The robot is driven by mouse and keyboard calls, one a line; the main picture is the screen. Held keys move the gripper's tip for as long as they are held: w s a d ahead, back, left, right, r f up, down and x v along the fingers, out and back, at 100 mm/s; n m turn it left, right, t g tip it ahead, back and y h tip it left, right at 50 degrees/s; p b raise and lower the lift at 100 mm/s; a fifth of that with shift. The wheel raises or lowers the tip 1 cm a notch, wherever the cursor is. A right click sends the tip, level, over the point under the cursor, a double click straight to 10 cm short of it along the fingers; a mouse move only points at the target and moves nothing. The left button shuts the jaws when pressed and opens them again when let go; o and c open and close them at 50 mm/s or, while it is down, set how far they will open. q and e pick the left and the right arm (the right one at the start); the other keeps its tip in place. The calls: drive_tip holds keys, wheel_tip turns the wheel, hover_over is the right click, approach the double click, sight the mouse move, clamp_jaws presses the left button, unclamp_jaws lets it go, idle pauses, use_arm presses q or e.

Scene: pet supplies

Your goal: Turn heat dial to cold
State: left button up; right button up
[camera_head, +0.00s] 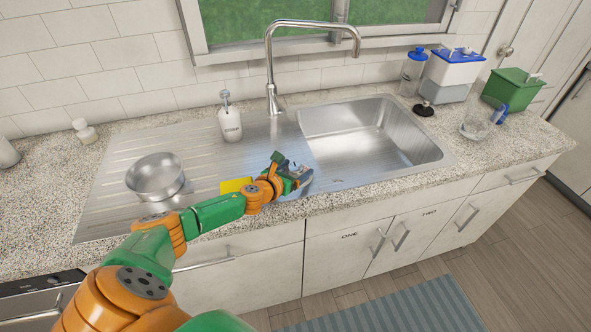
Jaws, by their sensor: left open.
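I cannot make out a heat dial anywhere in the head view. The chrome faucet (270,62) arches over the back of the sink, and no dial shows on it. My left gripper (297,177) reaches over the sink's drainboard, near the front left corner of the basin. It is open, and I see nothing clearly held in it; the surface right under it is partly hidden. My right gripper is not in view.
A metal bowl (155,177), a yellow sponge-like item (237,185) and a white soap bottle (230,125) stand on the drainboard. The basin (375,142) is empty. Blue-lidded containers (451,75), a green box (511,90) and a clear jug (477,124) stand at right.

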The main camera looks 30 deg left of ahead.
use_arm(q)
drive_tip(key=shift+w+f, duration=0.1)
drive_tip(key=shift+w, duration=0.05)
drive_tip(key=shift+s+r, duration=0.2)
drive_tip(key=c, duration=0.3)
clamp_jaws()
